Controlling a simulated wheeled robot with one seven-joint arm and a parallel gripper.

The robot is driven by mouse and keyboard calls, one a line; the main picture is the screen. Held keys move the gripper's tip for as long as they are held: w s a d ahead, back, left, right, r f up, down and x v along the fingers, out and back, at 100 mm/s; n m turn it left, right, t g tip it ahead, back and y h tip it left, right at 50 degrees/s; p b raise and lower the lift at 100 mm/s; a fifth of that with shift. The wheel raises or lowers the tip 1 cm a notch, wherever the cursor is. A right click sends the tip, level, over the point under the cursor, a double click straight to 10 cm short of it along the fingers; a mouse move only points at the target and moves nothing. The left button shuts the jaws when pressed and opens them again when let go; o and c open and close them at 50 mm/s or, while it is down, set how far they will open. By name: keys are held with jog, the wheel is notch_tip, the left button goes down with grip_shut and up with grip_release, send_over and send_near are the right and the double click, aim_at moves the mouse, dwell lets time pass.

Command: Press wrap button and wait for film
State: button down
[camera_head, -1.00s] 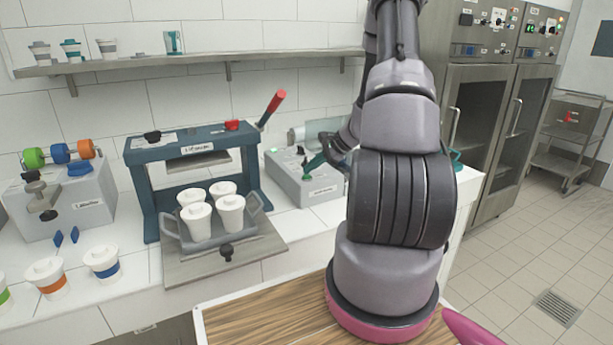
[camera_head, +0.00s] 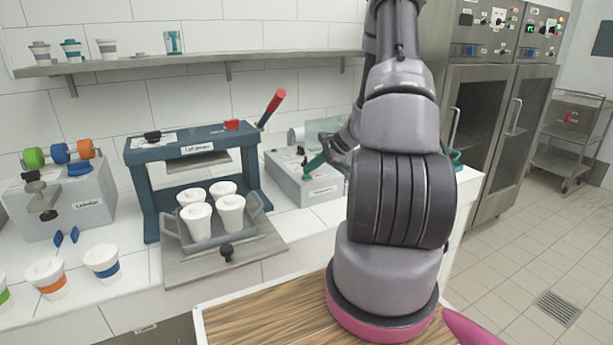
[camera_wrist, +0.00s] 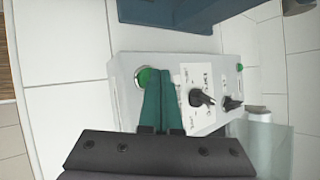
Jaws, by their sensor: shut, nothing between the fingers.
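The wrap machine (camera_head: 290,180) is a light grey box on the counter, with a label and dark knobs on top. In the wrist view its panel (camera_wrist: 125,95) carries a round green button (camera_wrist: 143,78). My gripper (camera_head: 308,167) is over the machine's top, its teal fingers closed together and empty. In the wrist view my gripper (camera_wrist: 158,72) has its fingertips at the button's edge, partly covering it. I cannot tell whether they press it. A clear film-like sheet (camera_head: 312,128) is at the machine's back; it also shows in the wrist view (camera_wrist: 270,145).
A blue press (camera_head: 150,190) with a red-handled lever stands left of the machine. Its tray holds several white lidded cups (camera_head: 198,222). Cups with coloured bands (camera_head: 103,262) stand at the front left. A shelf (camera_head: 200,60) runs above. A wooden-topped surface (camera_head: 260,325) is in front.

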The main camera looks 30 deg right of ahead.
jog(key=shift+r, duration=0.55)
jog(key=shift+r, duration=3)
jog(key=s+a+r+n+g+h, duration=0.1)
jog(key=s+a+r+n, duration=0.4)
jog(key=r, duration=0.4)
jog(key=s+a+r+n+g, duration=0.1)
jog(key=s+a+r+n, duration=0.2)
jog(key=s+a+r, duration=0.35)
jog(key=s+a+r+n+t+h, duration=0.1)
jog(key=s+a+r+n, duration=0.1)
jog(key=s+r, duration=0.3)
jog(key=s+a+r+n+t+h, duration=0.1)
jog(key=s+a+r+n+h, duration=0.1)
jog(key=s, duration=0.7)
notch_tip(320, 180, up, 4)
jog(key=shift+s+a+f+n+t, duration=0.25)
jog(key=shift+s+a+n, duration=0.2)
jog(key=shift+n, duration=0.55)
